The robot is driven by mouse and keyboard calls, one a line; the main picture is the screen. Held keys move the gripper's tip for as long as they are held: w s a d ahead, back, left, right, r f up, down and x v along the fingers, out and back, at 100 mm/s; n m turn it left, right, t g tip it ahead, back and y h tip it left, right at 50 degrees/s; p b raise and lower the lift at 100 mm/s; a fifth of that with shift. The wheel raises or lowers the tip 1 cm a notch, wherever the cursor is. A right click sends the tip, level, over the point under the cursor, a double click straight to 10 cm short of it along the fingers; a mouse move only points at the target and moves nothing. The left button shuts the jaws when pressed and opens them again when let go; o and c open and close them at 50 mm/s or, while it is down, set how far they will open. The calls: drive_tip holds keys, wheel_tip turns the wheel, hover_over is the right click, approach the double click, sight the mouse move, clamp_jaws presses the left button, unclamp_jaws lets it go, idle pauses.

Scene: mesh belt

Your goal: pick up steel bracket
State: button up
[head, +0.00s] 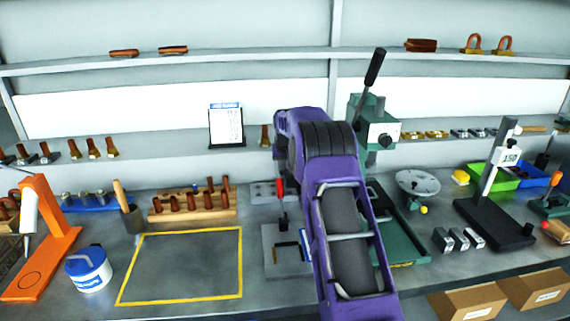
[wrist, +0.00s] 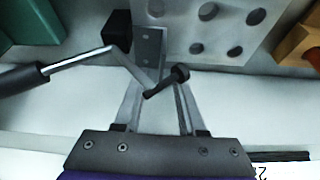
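In the wrist view a narrow grey plate with small holes, which looks like the steel bracket (wrist: 149,44), stands beside a black block (wrist: 117,28). My gripper (wrist: 159,90) shows its two grey fingers apart, with the bracket just beyond their tips. I see nothing clearly held between them. A metal lever with a dark grip (wrist: 25,76) and a black-tipped spindle (wrist: 180,73) crosses in front of the fingers.
A grey plate with round holes (wrist: 212,22) lies beyond the fingers. In the head view a red-handled clamp (head: 280,188) stands left of my arm, and a green press (head: 376,130) stands behind it. The yellow-outlined area (head: 190,265) is clear.

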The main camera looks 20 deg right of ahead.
drive_tip(key=shift+w+f, duration=0.15)
drive_tip(key=shift+f, duration=0.15)
clamp_jaws()
idle(1.4)
